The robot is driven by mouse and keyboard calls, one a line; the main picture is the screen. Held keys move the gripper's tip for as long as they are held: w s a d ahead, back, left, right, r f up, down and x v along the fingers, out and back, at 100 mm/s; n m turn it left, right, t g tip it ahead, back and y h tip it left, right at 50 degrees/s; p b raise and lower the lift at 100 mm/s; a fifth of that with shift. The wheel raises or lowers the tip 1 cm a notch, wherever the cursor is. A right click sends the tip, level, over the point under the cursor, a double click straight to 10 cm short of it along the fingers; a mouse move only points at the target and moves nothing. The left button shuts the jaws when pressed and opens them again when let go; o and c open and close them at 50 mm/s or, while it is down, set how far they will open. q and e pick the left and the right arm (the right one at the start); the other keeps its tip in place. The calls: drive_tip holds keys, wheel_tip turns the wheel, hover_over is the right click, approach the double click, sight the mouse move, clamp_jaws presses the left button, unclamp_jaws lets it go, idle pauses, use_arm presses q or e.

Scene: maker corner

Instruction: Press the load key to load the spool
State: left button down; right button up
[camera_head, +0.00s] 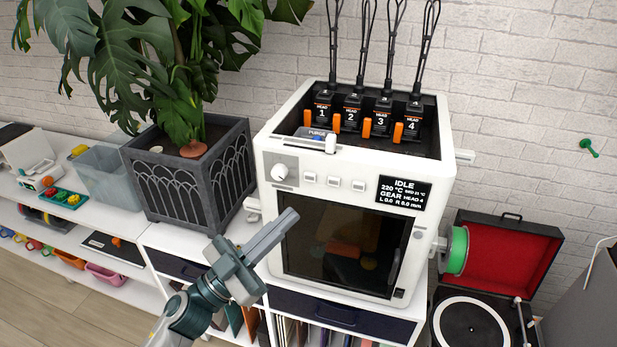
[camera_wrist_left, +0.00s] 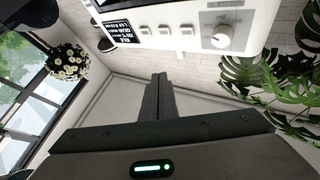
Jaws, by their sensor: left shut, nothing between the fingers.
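The white printer (camera_head: 265,160) has a row of three small white keys, left (camera_head: 310,178), middle (camera_head: 334,182) and right (camera_head: 358,186), whose labels are too small to read. Its display (camera_head: 403,192) reads IDLE, 220 °C, GEAR HEAD 4, L 0.0 R 0.0 mm. A green spool (camera_head: 459,250) hangs on the printer's right side. My left gripper (camera_head: 291,214) is shut and empty, below the knob and keys and apart from them. In the left wrist view my fingertips (camera_wrist_left: 158,80) are together, and the keys (camera_wrist_left: 163,30) appear above them. My right gripper is out of view.
A round knob (camera_head: 280,172) sits left of the keys. A dark glass door (camera_head: 340,245) is below them. A potted plant (camera_head: 185,165) stands left of the printer, and an open record player (camera_head: 475,322) stands at the right. The space before the keys is clear.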

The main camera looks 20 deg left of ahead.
use_arm(q)
drive_tip(key=shift+r, duration=0.1)
idle(0.4)
drive_tip(key=b, duration=0.1)
approach(310, 177)
drive_tip(key=shift+w+d+r, duration=0.4)
drive_tip(key=shift+d+r, duration=0.2)
drive_tip(key=shift+d, duration=0.1)
drive_tip(key=shift+w+d+r, duration=0.35)
drive_tip(key=shift+d+r, duration=0.2)
drive_tip(key=shift+d, duration=0.2)
drive_tip(key=shift+w+d+r, duration=0.4)
drive_tip(key=shift+d+r, duration=0.2)
drive_tip(key=shift+d, duration=0.1)
drive_tip(key=shift+w, duration=0.1)
idle(0.4)
drive_tip(key=shift+w, duration=0.3)
drive_tip(key=shift+w, duration=0.35)
idle(0.9)
drive_tip(key=shift+s, duration=0.15)
drive_tip(key=shift+s+p, duration=0.4)
drive_tip(key=shift+s, duration=0.25)
